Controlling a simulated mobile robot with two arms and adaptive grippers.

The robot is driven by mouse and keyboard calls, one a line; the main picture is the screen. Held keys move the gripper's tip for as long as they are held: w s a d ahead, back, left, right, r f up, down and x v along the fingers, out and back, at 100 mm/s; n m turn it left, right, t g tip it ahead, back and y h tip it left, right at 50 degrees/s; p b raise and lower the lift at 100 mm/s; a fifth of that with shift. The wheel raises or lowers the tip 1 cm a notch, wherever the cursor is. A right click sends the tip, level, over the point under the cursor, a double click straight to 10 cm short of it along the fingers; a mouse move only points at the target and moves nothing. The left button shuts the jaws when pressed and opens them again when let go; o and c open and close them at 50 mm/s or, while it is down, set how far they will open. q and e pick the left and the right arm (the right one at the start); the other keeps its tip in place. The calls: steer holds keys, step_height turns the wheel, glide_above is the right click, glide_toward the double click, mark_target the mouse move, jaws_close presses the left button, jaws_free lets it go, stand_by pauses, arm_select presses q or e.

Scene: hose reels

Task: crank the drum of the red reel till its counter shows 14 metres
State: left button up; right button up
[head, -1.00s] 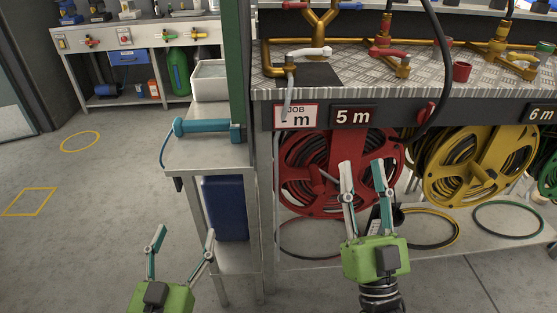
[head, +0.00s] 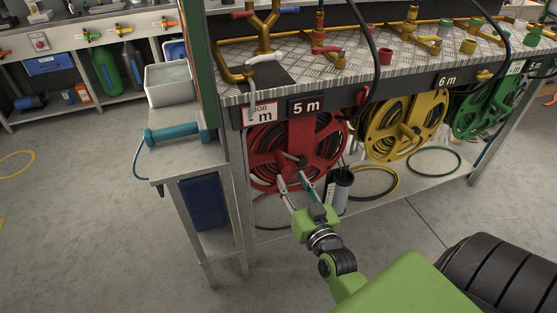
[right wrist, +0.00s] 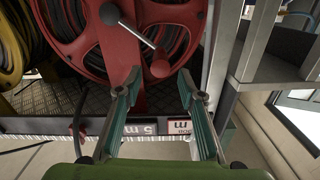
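The red reel (head: 312,135) hangs under the bench, and its counter (head: 306,106) reads 5 m. My right gripper (head: 293,183) is in front of the reel's lower part. My left gripper is not in view.
A job card (head: 259,112) beside the counter has its number hidden by a hanging spout. A yellow reel (head: 405,125) and green reel (head: 487,105) hang to the right. A dark canister (head: 342,190) stands near my right gripper. A side stand (head: 180,165) is at left.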

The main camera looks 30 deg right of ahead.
mark_target(281, 160)
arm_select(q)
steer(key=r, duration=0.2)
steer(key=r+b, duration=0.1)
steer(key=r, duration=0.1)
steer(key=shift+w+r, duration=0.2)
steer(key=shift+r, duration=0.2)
arm_select(e)
steer(key=x, duration=0.9)
steer(key=shift+w, duration=0.3)
jaws_close()
